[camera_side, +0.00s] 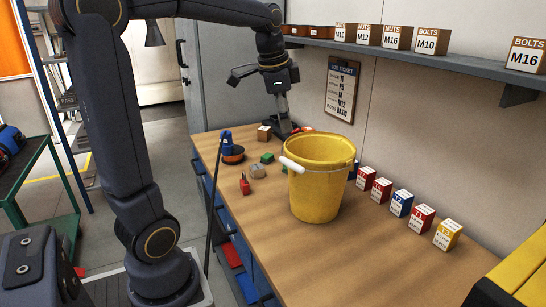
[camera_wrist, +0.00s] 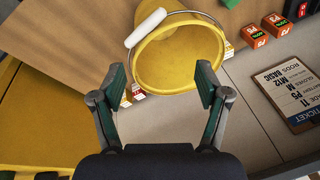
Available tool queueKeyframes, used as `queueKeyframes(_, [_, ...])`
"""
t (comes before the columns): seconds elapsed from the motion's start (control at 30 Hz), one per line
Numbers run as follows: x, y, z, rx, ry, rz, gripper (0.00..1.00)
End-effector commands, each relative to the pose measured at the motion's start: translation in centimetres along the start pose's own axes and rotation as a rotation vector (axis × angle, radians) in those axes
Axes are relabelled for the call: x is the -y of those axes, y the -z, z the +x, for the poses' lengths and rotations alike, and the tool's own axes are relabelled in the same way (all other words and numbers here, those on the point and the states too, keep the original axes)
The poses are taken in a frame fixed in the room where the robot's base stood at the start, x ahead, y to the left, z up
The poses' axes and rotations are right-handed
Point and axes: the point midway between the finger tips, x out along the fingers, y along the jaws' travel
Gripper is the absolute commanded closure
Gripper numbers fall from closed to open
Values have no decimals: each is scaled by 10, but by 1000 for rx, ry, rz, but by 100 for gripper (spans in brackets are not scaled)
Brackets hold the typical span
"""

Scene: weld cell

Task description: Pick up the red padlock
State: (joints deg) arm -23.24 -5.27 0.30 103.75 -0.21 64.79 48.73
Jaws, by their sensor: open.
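The red padlock (camera_side: 245,184) appears as a small red item on the wooden workbench (camera_side: 310,262) in the side view. It lies near the bench's left edge, left of the yellow bucket (camera_side: 320,178). I cannot make it out in the wrist view. My gripper (camera_wrist: 162,76) is open and empty in the wrist view, its green-padded fingers spread apart with the bucket beyond them. In the side view my arm reaches over the back of the bench, away from the padlock. The fingers are not clear there.
A grey block (camera_side: 258,171), a green block (camera_side: 267,158) and a blue-and-black item (camera_side: 232,150) lie near the padlock. The tall bucket with a white-gripped handle stands right of them. Several small labelled boxes line the wall. A shelf (camera_side: 440,60) overhangs; the front bench is clear.

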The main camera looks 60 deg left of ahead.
Motion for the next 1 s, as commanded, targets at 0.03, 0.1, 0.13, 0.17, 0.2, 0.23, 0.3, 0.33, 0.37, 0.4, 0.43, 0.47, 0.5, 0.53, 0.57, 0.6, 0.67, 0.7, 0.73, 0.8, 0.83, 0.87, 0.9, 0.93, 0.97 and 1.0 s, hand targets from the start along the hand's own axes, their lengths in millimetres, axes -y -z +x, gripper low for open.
queueKeyframes(0.03, [34, -11, 20, 49, -24, -32, 25])
queueKeyframes(0.1, [72, -31, 46, 98, -55, -74, 25])
queueKeyframes(0.13, [86, -42, 57, 117, -69, -97, 25])
queueKeyframes(0.17, [99, -53, 68, 134, -83, -124, 25])
queueKeyframes(0.2, [113, -69, 82, 155, -100, -164, 25])
queueKeyframes(0.23, [121, -80, 92, 169, -112, -194, 25])
queueKeyframes(0.3, [134, -106, 113, 196, -140, -255, 25])
queueKeyframes(0.33, [136, -116, 120, 206, -152, -276, 25])
queueKeyframes(0.37, [137, -125, 127, 216, -165, -295, 25])
queueKeyframes(0.4, [137, -135, 134, 226, -180, -315, 25])
queueKeyframes(0.43, [137, -140, 136, 230, -184, -325, 25])
queueKeyframes(0.47, [138, -143, 138, 232, -186, -333, 25])
queueKeyframes(0.5, [137, -146, 141, 232, -185, -338, 25])
queueKeyframes(0.53, [137, -147, 145, 232, -185, -339, 25])
queueKeyframes(0.57, [135, -148, 150, 233, -187, -339, 25])
queueKeyframes(0.6, [133, -150, 157, 233, -186, -339, 25])
queueKeyframes(0.67, [130, -152, 170, 233, -187, -338, 25])
queueKeyframes(0.7, [128, -154, 180, 234, -187, -338, 25])
queueKeyframes(0.73, [126, -155, 187, 234, -188, -338, 25])
queueKeyframes(0.8, [122, -158, 203, 234, -188, -338, 25])
queueKeyframes(0.83, [121, -160, 210, 233, -187, -338, 25])
queueKeyframes(0.87, [119, -161, 216, 233, -187, -338, 25])
queueKeyframes(0.9, [117, -162, 223, 233, -186, -338, 25])
queueKeyframes(0.93, [116, -163, 228, 233, -186, -338, 25])
queueKeyframes(0.97, [116, -164, 232, 232, -185, -337, 25])
queueKeyframes(1.0, [115, -165, 237, 232, -185, -337, 25])
